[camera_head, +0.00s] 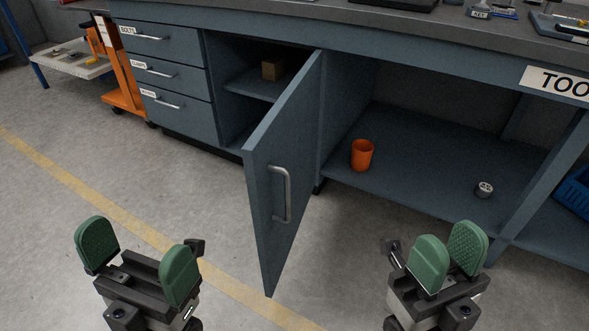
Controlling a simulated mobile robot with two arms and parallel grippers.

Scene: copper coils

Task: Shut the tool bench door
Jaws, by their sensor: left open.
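The tool bench door (266,205) is a blue-grey panel that stands open, swung out toward me from the bench front. Its far edge meets the upright at the right of the cabinet opening (246,85), and its free edge points toward me. A grey bar handle (287,194) is on its right-hand face. My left gripper (138,258) is open and empty, left of the door and apart from it. My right gripper (448,255) is right of the door, apart from it, with nothing seen between its fingers. Its two fingers look close together, and their gap is unclear.
A wooden block (272,69) sits on the cabinet shelf. Drawers (176,75) left of the opening are shut. An orange cup (362,155) and a small white round object (485,189) stand in the open bay at right. The floor (60,190) at left is clear.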

